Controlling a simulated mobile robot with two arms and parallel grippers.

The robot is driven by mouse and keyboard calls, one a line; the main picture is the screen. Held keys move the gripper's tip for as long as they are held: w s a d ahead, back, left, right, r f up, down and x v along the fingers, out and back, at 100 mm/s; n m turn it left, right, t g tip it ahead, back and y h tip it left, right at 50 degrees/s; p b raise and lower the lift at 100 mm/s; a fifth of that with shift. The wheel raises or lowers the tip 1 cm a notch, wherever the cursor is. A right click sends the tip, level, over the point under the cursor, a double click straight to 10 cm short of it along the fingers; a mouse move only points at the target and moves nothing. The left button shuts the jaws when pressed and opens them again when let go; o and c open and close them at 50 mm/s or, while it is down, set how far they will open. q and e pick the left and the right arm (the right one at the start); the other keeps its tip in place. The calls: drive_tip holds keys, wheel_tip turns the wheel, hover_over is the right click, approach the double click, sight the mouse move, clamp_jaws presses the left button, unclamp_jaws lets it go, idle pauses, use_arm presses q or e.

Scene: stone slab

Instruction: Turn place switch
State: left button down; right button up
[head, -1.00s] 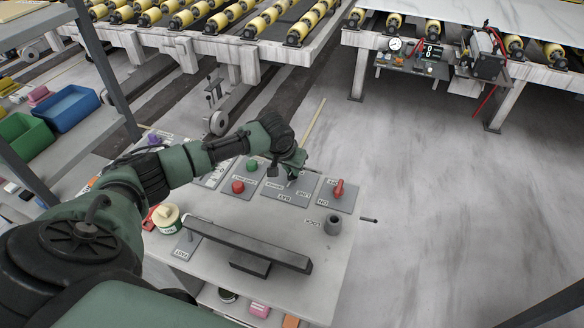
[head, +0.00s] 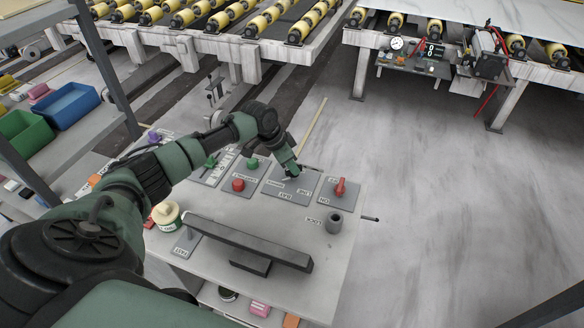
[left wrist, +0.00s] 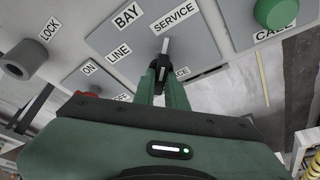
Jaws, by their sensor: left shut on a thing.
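A grey switch plate (head: 284,193) lies on the white console top, among other control plates. In the left wrist view its labels read BAY, LINE and SERVICE, and a fourth ends in "CE", partly covered by my fingers. My left gripper (left wrist: 162,75) is shut on the switch lever (left wrist: 166,46), whose light tip sticks out beyond the fingers between the BAY and SERVICE labels. In the head view my left gripper (head: 292,173) comes down over the plate and hides most of the lever. My right gripper is not in view.
A red switch (head: 340,187) is to the right, with a dark round post (head: 334,222) labelled LOCK nearer. A red button (head: 238,185) and a green button (head: 253,164) are to the left. A long dark bar (head: 250,242) lies in front. Open floor is at right.

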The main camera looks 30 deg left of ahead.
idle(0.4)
use_arm(q)
drive_tip(key=c, duration=1.4)
unclamp_jaws()
drive_tip(key=shift+c, duration=0.2)
drive_tip(key=b+v, duration=0.2)
drive_tip(key=v, duration=0.5)
drive_tip(key=shift+r, duration=0.35)
drive_tip(key=shift+s+a, duration=0.1)
drive_tip(key=shift+a, duration=0.05)
